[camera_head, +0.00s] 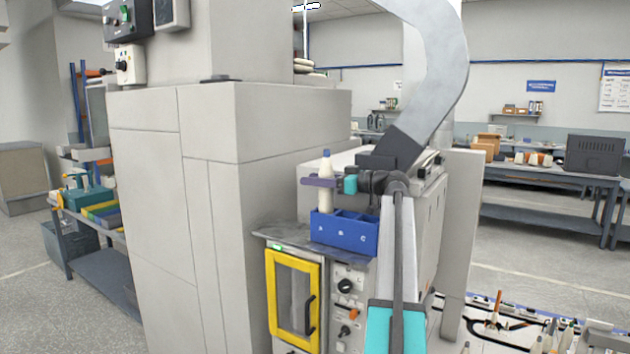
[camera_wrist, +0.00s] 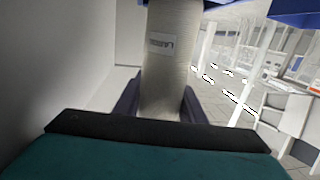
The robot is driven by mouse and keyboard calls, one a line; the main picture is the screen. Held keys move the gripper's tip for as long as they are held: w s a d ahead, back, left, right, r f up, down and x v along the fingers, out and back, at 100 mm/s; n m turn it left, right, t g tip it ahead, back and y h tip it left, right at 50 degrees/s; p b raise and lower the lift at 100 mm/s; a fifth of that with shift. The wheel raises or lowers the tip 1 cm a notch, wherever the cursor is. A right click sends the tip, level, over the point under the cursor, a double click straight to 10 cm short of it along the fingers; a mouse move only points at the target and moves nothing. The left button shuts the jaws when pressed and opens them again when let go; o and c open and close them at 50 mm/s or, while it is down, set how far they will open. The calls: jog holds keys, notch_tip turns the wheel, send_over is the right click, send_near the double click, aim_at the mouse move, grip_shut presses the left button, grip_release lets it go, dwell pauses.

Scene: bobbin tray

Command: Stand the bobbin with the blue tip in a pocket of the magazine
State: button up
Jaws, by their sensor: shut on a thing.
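The bobbin with the blue tip (camera_head: 326,170) stands upright, pale bodied, with its tip up in the head view. My gripper (camera_head: 320,182) is shut around its upper body with purple fingers. In the wrist view the bobbin (camera_wrist: 165,65) fills the middle between the fingers, its label upside down. The blue magazine (camera_head: 345,236) with several pockets sits below it. The bobbin's lower end is at the magazine's left pocket, at about rim height. Whether it touches the pocket floor is hidden. Blue parts at the wrist view's top edge look like the magazine (camera_wrist: 290,10).
The magazine rests on a grey shelf (camera_head: 272,233) above a yellow-framed door (camera_head: 292,295) and control knobs. A tall grey cabinet (camera_head: 240,200) stands close on the left. Other bobbins (camera_head: 497,308) stand on a surface at lower right.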

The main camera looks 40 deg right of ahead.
aim_at(323, 162)
jog(key=shift+f, duration=0.25)
jog(key=o, duration=1.2)
notch_tip(323, 162, up, 6)
jog(key=p, duration=0.5)
jog(key=shift+r, duration=0.1)
jog(key=shift+s, duration=0.1)
jog(key=shift+p, duration=0.8)
